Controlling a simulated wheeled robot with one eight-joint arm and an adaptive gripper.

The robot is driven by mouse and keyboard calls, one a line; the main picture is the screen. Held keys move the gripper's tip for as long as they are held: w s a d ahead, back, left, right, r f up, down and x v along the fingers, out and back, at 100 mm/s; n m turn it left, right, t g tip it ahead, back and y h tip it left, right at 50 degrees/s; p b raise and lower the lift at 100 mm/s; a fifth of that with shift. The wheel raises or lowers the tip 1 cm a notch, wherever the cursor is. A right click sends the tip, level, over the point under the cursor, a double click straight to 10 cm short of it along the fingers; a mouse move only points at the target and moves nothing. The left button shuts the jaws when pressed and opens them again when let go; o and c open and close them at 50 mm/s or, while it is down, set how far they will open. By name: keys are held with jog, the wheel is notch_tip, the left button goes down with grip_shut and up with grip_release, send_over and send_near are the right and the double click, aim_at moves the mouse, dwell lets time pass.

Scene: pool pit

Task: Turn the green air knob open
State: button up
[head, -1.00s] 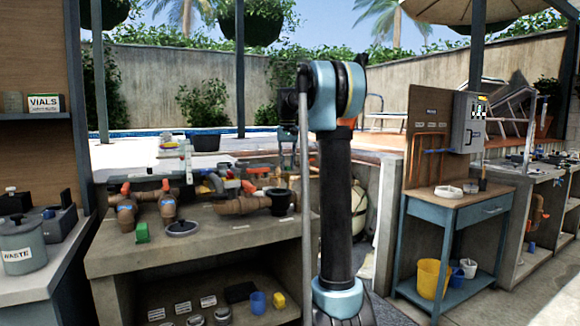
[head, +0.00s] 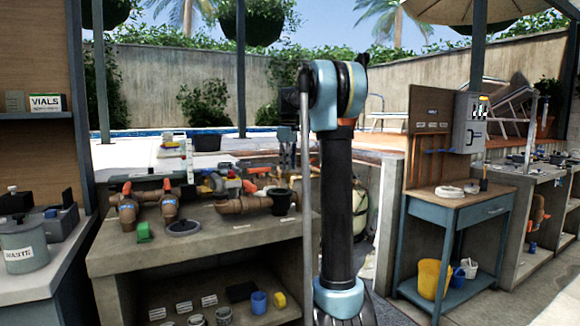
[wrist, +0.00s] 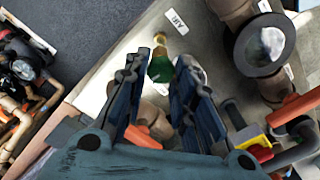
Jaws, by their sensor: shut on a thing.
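The green air knob (wrist: 160,69) shows in the wrist view, with a brass stem (wrist: 160,42) beyond it. It lies between the fingertips of my gripper (wrist: 161,72), which is shut on it. The blue fingers hide part of its sides. A white AIR label (wrist: 176,21) lies on the grey counter just past the knob. In the head view my gripper (head: 287,156) reaches down over the back right of the counter, beside my arm. The knob is too small or hidden to make out there.
The counter (head: 215,240) bears brown pipes with red-orange handles (head: 258,170) and a black cup (head: 281,201). In the wrist view a black-rimmed round fitting (wrist: 263,46) and a red and yellow part (wrist: 259,148) are close on the right. A blue workbench (head: 455,210) stands to the right.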

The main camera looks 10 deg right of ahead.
jog(key=n, duration=0.6)
jog(key=shift+w+d, duration=0.15)
jog(key=shift+w, duration=0.05)
jog(key=shift+n, duration=0.3)
jog(key=o, duration=1.1)
jog(key=shift+w+f, duration=0.1)
jog(key=shift+w, duration=0.05)
jog(key=shift+c, duration=0.2)
jog(key=shift+s+r, duration=0.2)
jog(key=shift+r, duration=0.15)
notch_tip(320, 180, up, 11)
jog(key=shift+r, duration=0.15)
